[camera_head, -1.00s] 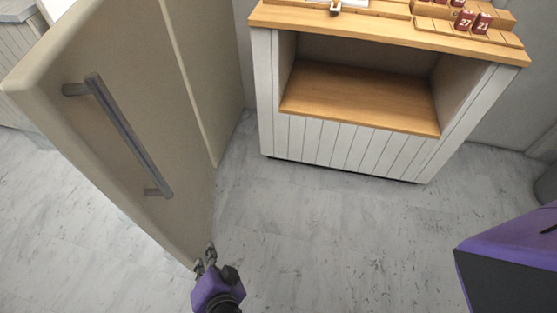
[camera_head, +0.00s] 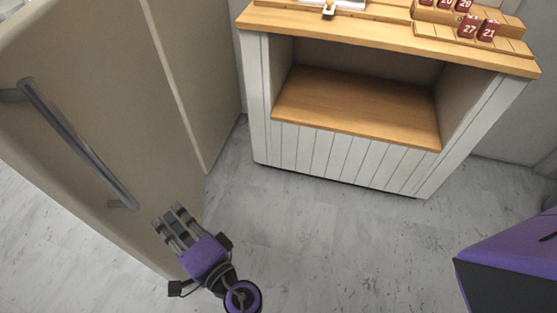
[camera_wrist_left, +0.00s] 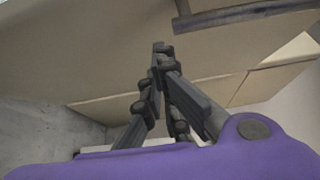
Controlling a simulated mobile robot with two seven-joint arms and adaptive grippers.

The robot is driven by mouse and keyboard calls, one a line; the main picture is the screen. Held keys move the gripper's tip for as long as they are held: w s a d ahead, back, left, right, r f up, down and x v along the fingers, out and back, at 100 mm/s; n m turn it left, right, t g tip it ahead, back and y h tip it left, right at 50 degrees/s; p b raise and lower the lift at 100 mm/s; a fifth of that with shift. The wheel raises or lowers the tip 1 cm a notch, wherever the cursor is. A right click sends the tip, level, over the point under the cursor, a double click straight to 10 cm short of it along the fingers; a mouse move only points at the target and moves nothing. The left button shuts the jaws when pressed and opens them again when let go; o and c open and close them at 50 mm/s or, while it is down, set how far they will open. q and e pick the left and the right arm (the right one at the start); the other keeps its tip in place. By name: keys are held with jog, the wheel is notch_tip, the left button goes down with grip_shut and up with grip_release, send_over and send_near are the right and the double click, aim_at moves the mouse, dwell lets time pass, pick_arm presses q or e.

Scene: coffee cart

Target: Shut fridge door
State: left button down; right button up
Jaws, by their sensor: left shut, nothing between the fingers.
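The beige fridge door (camera_head: 130,135) fills the left of the head view, with a long grey bar handle (camera_head: 75,140) on its face. The handle also shows at the top right of the wrist view (camera_wrist_left: 245,14). The door stands out at an angle beside a second beige panel (camera_head: 190,70). My left gripper (camera_head: 167,218) is shut and empty, in front of the door's lower part, below and right of the handle. In the wrist view its fingertips (camera_wrist_left: 160,50) point at the beige surface; I cannot tell whether they touch. My right gripper is out of view.
A white slatted cart (camera_head: 340,155) with a wooden top and open shelf (camera_head: 355,105) stands ahead. Red numbered blocks (camera_head: 478,30) sit in wooden holders on its top. The grey marble floor (camera_head: 330,240) between door and cart is clear.

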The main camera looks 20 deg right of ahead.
pick_arm(q)
jog(key=w+a, duration=0.6)
jog(key=shift+w+p, duration=0.3)
jog(key=shift+p, duration=0.15)
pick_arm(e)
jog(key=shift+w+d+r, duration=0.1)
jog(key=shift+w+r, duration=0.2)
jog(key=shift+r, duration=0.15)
pick_arm(q)
jog(key=shift+a, duration=0.1)
